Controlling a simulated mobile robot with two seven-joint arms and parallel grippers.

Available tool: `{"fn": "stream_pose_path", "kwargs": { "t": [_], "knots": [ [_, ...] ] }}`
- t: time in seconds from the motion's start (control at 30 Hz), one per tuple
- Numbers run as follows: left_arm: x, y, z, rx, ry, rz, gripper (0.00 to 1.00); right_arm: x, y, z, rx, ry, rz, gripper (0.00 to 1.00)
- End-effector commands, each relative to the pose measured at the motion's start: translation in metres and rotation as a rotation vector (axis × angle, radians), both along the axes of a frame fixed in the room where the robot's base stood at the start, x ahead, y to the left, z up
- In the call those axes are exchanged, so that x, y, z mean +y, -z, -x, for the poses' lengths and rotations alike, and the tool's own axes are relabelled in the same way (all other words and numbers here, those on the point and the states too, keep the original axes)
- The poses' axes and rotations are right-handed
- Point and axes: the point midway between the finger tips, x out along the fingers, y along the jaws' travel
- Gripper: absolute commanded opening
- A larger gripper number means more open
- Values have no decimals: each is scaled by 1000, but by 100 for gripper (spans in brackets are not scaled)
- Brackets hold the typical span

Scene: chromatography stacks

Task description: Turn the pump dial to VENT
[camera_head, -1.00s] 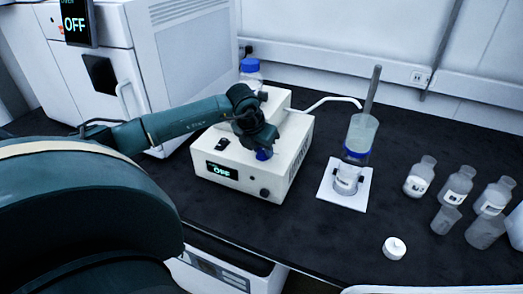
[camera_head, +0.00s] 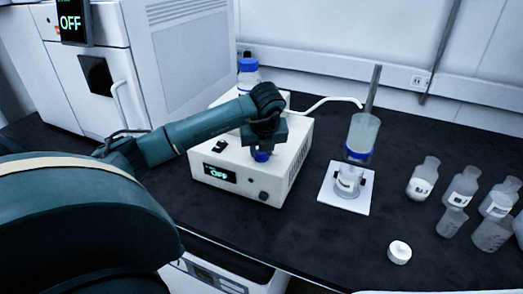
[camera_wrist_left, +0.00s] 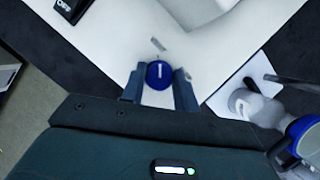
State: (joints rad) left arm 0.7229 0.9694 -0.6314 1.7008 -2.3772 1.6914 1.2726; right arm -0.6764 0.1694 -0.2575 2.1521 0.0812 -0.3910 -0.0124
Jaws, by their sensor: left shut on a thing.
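The cream pump box (camera_head: 278,168) stands on the dark bench, with a lit front display (camera_head: 220,173) reading OFF. The blue dial (camera_head: 261,156) is on its top, partly covered by my left gripper (camera_head: 262,148). In the left wrist view the dial (camera_wrist_left: 159,74) shows a white pointer line and sits between the two fingers of my left gripper (camera_wrist_left: 159,92), which is shut on it. Two grey marks lie on the pump top near the dial. The lettering by the dial is too small to read. My right gripper is not in view.
A glass column (camera_head: 362,135) over a flask stands on a white plate right of the pump. A blue-capped bottle (camera_head: 248,75) is behind it. Several clear bottles and a white cap (camera_head: 399,252) are at the right. A large cream instrument (camera_head: 170,60) fills the back left.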

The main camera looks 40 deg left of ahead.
Motion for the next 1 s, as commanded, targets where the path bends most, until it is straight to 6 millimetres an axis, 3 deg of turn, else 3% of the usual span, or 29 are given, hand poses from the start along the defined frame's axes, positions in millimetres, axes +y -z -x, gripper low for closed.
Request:
{"fn": "stream_pose_path", "kwargs": {
  "t": [0.6,0.63,0.87,1.0],
  "knots": [
    [0,-1,-1,-2,-42,1,8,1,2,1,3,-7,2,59],
    [0,-1,-1,-2,-42,1,33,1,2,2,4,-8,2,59],
    [0,-1,0,-2,-40,0,52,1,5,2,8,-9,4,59],
    [0,0,0,0,-40,0,52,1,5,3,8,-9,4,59]
  ]
}}
